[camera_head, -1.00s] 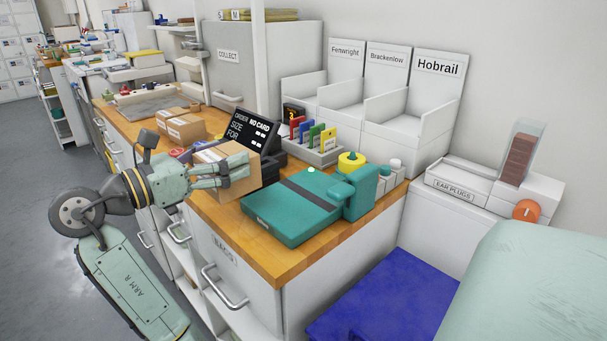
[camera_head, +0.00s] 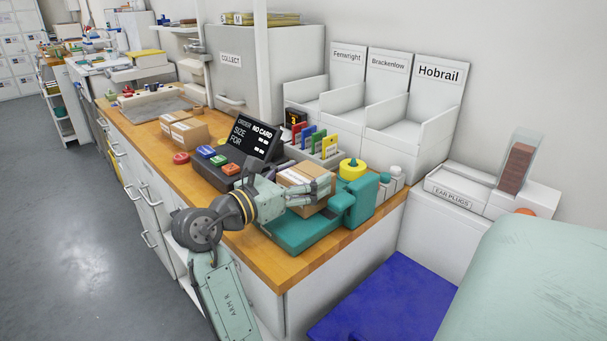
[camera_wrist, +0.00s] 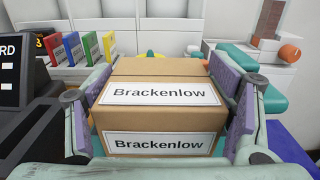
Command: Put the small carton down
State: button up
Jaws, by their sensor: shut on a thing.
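The small carton (camera_head: 304,186) is brown cardboard. In the wrist view the carton (camera_wrist: 160,100) fills the middle and carries two white labels reading "Brackenlow". My gripper (camera_head: 308,192) is shut on it, with one finger along each side (camera_wrist: 165,100). In the head view the carton is over the teal flat device (camera_head: 300,232) on the wooden counter. I cannot tell whether its underside touches that device. The device's upright teal block (camera_head: 357,200) stands just right of the carton.
White bins labelled Fenwright, Brackenlow (camera_head: 385,125) and Hobrail (camera_head: 425,140) stand behind. Coloured cards (camera_head: 318,143), an order display (camera_head: 254,137) and coloured buttons (camera_head: 206,152) are nearby. Other cartons (camera_head: 186,130) sit further left. A blue surface (camera_head: 370,300) lies at front right.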

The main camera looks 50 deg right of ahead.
jog(key=shift+f, duration=0.1)
jog(key=o, duration=1.3)
jog(key=shift+o, duration=0.2)
jog(key=shift+a, duration=0.15)
jog(key=a, duration=0.4)
jog(key=w+a+b, duration=0.1)
jog(key=a, duration=0.3)
jog(key=a+b, duration=0.1)
jog(key=a, duration=0.2)
jog(key=shift+w+a, duration=0.2)
jog(key=shift+a, duration=0.2)
